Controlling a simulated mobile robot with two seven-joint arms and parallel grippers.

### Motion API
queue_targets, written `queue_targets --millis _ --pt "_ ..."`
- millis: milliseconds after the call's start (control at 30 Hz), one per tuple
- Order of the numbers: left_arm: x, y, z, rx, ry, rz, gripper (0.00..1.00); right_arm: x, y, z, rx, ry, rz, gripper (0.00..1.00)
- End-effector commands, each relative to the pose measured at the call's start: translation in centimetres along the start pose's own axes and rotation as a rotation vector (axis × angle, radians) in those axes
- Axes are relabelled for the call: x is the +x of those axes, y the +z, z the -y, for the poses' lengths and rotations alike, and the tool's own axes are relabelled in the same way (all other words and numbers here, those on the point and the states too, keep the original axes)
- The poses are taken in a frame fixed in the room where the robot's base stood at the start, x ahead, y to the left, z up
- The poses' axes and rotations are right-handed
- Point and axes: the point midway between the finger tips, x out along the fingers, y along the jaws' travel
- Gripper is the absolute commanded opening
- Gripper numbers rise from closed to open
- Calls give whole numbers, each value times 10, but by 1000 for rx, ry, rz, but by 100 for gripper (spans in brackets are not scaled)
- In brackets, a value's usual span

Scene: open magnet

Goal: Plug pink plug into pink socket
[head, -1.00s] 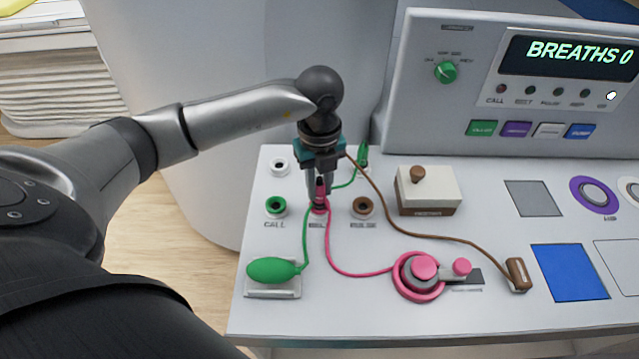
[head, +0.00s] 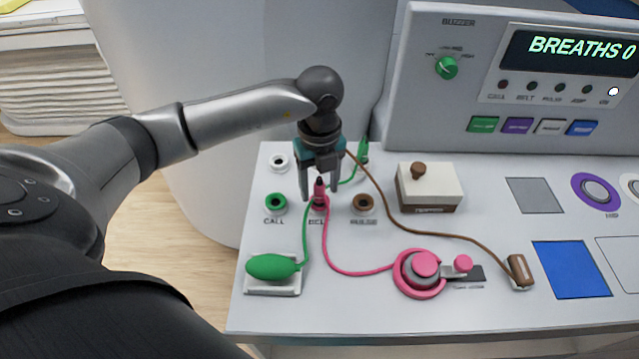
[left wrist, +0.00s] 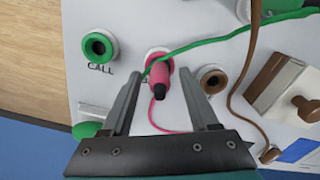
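The pink plug (head: 319,188) stands upright at the pink socket (head: 319,204), labelled BELT, and appears seated in it. The plug also shows in the left wrist view (left wrist: 161,85), with the pink socket ring (left wrist: 158,57) behind it. A pink cord (head: 335,262) runs from the plug to a pink ring with a round knob (head: 420,272). My left gripper (head: 319,197) is open, with one finger on each side of the plug and visible gaps between. In the left wrist view its fingers (left wrist: 163,93) stand wide apart. My right gripper is not in view.
A green socket (head: 276,203) is left of the pink one, a brown socket (head: 362,204) right, a white socket (head: 279,162) behind. A green bulb (head: 273,267) and green and brown cords lie close by. A cream box (head: 430,190) and display console (head: 520,85) stand right.

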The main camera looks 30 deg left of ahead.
Motion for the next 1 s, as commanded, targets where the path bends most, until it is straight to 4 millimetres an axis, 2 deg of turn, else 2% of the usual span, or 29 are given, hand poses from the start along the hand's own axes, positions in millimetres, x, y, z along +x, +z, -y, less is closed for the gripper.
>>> queue_targets --millis 233,367,467,800,1000 --pt "0 0 0 0 0 0 62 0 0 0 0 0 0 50" --pt "-9 1 0 0 -1 1 62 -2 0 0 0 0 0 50" --pt "-26 1 1 -1 -4 4 62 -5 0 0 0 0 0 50" --pt "-107 1 1 1 -5 4 62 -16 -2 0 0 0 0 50" --pt "-140 0 0 0 -2 2 62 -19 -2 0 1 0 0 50"
